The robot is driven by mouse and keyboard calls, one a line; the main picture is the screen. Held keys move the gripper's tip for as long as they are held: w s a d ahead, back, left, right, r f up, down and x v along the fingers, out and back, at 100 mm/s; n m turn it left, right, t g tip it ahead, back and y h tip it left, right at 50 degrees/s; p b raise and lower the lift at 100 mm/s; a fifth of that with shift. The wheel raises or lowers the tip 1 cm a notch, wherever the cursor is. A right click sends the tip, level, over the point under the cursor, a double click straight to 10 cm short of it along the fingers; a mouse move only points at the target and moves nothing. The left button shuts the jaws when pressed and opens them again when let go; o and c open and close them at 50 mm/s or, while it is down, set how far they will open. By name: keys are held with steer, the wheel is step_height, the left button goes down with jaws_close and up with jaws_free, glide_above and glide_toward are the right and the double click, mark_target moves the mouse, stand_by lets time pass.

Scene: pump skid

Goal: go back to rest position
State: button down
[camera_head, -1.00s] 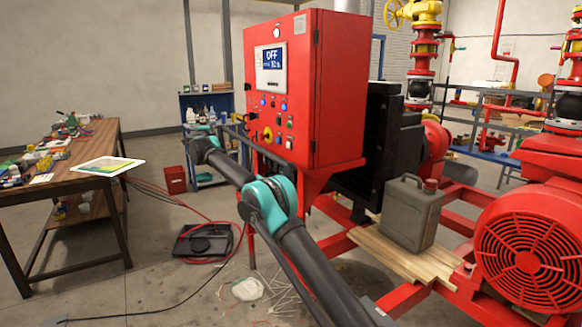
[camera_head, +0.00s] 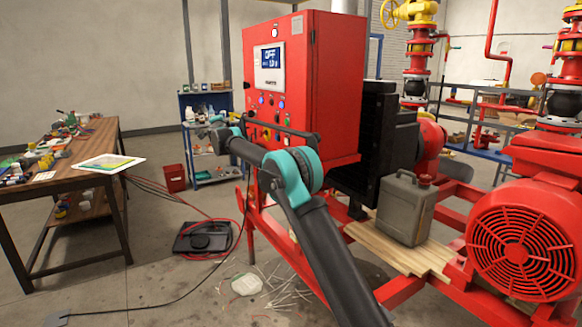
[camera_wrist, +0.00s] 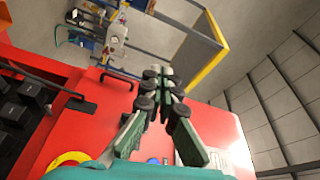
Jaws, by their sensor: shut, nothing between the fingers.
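My gripper (camera_wrist: 163,76) shows in the wrist view with its two green and black fingers drawn together at the tips and nothing between them. It is in front of the red control cabinet (camera_wrist: 75,128), whose face fills much of that view. In the head view my arm rises from the bottom and bends at a teal joint in front of the cabinet (camera_head: 338,85). The far end of my arm is near the cabinet's lower front. My fingers cannot be made out clearly there.
A grey jerrycan (camera_head: 405,208) stands on wooden planks (camera_head: 385,243) at the right, beside a red motor (camera_head: 520,240). Cables and a black case (camera_head: 203,237) lie on the floor.

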steer(key=s+d+f+n+g+y, duration=0.25)
steer(key=s+d+n, duration=0.25)
steer(key=s+d, duration=0.4)
steer(key=s+d+f+n+g+y, duration=0.1)
steer(key=s+d+f+n+g, duration=0.3)
steer(key=s+d, duration=0.55)
steer(key=s+d+f+n+g+h, duration=0.1)
steer(key=s+d+f+g+h, duration=0.1)
steer(key=s+d+f, duration=0.8)
steer(key=s+d+f+n+g+h, duration=0.1)
steer(key=s+d+f+g+h, duration=0.2)
steer(key=s+d+f, duration=0.8)
steer(key=s+d+f+n+g+h, duration=0.2)
steer(key=s+d+f, duration=0.9)
steer(key=s, duration=1.6)
steer(key=shift+s+d+g+h, duration=0.25)
steer(key=shift+d+g+h, duration=0.1)
steer(key=shift+d, duration=0.1)
steer(key=c, duration=2.2)
jaws_free()
steer(key=shift+r, duration=0.1)
